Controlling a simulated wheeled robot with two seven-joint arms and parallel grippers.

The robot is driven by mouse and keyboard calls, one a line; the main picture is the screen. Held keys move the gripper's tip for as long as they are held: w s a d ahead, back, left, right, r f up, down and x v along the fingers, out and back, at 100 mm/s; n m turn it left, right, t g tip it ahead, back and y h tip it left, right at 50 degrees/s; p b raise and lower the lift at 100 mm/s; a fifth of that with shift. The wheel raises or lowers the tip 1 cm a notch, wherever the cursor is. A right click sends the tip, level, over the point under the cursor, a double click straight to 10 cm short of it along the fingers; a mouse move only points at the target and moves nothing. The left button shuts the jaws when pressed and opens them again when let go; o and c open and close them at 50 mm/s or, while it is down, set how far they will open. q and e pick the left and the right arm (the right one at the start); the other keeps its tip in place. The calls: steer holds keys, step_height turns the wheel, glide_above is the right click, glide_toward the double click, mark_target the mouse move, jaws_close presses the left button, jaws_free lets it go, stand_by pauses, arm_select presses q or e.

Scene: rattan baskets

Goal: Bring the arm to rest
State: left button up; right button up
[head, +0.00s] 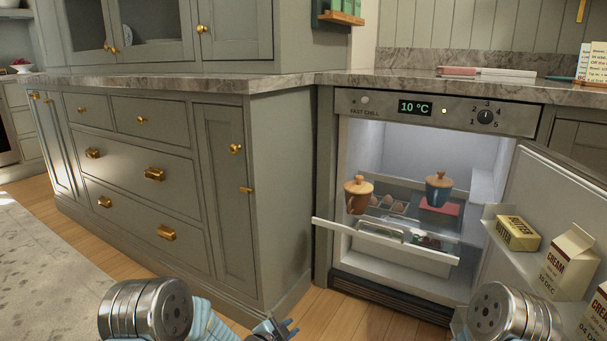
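My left arm comes in at the bottom left, with a round metal joint and pale blue links. My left gripper (283,325) is at the bottom edge, low in front of the cabinet corner and the open fridge. Its dark fingertips look apart with nothing between them; part of it is cut off by the frame. My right arm (510,312) shows only a round metal joint at the bottom right, in front of the fridge door. My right gripper is out of the frame.
The fridge (436,100) is open, its door (563,180) swung right, holding butter (517,233) and cream cartons (569,262). A drawer (385,241) is pulled out. Wood floor shows between cabinet and rug (45,265).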

arm_select(q)
steer(key=s+a+f+n+g+y, duration=0.1)
steer(key=s+a+f+n+g, duration=0.1)
steer(key=s+a+f+n, duration=0.3)
steer(key=s+f+n+g+y, duration=0.1)
steer(key=s+f+g, duration=0.15)
steer(key=s, duration=0.35)
steer(key=s+a+f+n+g+y, duration=0.1)
steer(key=s+a+f+n, duration=0.2)
steer(key=s+f, duration=0.25)
steer(key=s+a+f+n+g, duration=0.1)
steer(key=s+n+g, duration=0.4)
steer(key=s, duration=1)
step_height(320, 180, up, 15)
steer(key=s+n+p, duration=0.1)
steer(key=p, duration=1.4)
steer(key=shift+s+d+f, duration=0.2)
steer(key=shift+s, duration=0.1)
